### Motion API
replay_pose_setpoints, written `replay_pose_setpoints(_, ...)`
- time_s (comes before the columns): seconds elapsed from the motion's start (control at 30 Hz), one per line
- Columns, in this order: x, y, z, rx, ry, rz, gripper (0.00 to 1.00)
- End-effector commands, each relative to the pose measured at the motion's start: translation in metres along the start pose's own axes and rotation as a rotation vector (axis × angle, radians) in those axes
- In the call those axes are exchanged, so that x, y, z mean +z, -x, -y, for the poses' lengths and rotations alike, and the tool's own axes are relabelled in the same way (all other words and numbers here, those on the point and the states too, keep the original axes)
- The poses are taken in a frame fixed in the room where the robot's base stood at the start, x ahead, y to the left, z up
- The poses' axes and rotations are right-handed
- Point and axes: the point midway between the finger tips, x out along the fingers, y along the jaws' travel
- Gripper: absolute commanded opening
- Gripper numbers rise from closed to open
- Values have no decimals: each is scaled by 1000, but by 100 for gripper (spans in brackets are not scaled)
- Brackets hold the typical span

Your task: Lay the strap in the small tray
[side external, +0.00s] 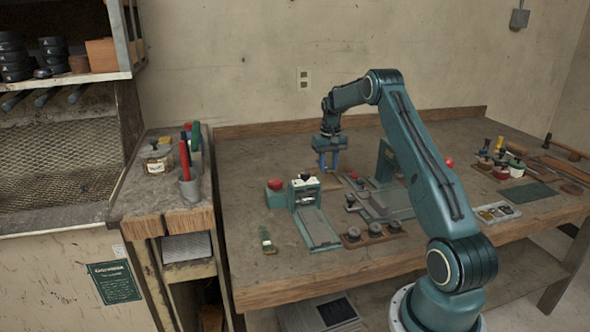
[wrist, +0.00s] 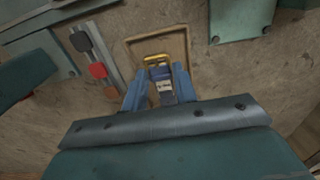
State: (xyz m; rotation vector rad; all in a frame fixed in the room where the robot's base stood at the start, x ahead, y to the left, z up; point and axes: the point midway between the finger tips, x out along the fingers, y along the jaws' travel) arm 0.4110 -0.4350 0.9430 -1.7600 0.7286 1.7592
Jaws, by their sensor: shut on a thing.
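My gripper (side external: 328,165) is above the workbench (side external: 262,160) in the side view, fingers pointing down. In the wrist view its blue fingers (wrist: 159,72) are shut on the strap (wrist: 163,86), a dark piece with a yellow buckle end (wrist: 156,60). The small tray (wrist: 183,38) is a shallow tan rectangle behind the strap in the wrist view. The buckle end overlaps the tray's inside in that picture; the height between them cannot be told. The fingers and strap hide the tray's near part. I cannot make out the strap or the tray clearly in the side view.
A green machine (side external: 305,190) and a red-topped block (side external: 276,192) stand in front of my gripper. A wooden strip with dark knobs (side external: 365,236) lies near the front edge. In the wrist view, a red knob (wrist: 98,71) is at left and a green plate (wrist: 241,15) at upper right.

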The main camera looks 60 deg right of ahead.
Motion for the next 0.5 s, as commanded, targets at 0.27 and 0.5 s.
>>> replay_pose_setpoints(0.27,1,-24,0,0,0,4,2)
replay_pose_setpoints(0.5,0,-42,0,0,0,0,2)
